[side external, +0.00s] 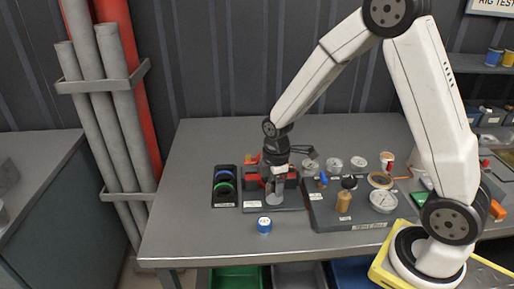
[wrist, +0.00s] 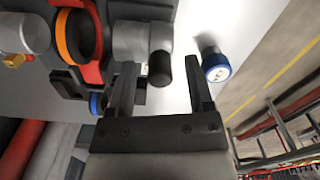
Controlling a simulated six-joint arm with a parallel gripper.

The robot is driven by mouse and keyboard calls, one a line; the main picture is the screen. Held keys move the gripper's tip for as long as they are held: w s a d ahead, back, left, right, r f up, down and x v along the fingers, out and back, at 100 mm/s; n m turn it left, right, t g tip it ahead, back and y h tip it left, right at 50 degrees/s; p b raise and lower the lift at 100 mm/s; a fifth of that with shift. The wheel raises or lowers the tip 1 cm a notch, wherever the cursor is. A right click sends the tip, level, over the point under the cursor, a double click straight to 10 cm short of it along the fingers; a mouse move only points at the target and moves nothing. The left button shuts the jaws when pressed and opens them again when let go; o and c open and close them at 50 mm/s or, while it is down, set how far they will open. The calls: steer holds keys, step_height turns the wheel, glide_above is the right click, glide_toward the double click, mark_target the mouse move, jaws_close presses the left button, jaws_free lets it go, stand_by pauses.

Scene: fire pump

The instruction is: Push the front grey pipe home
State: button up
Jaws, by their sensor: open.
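My gripper (side external: 277,180) is pointed down over the red and grey pipe fitting on its dark base plate (side external: 280,208). In the side view the grey pipe (side external: 259,182) shows at the front of the fitting, partly hidden by my gripper. In the wrist view the two dark fingers (wrist: 160,90) are spread apart. A grey pipe piece (wrist: 131,42) with a black end (wrist: 160,69) lies just beyond and between the fingertips. I cannot tell whether a finger touches it. How far the pipe sits in is hidden.
A black tray (side external: 224,187) with blue and green rings is left of the fitting. A grey panel (side external: 345,215) with gauges and a brass-coloured part stands right. The table's left side is clear.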

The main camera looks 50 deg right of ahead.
steer(key=shift+f, duration=0.1)
jaws_close()
stand_by(1.4)
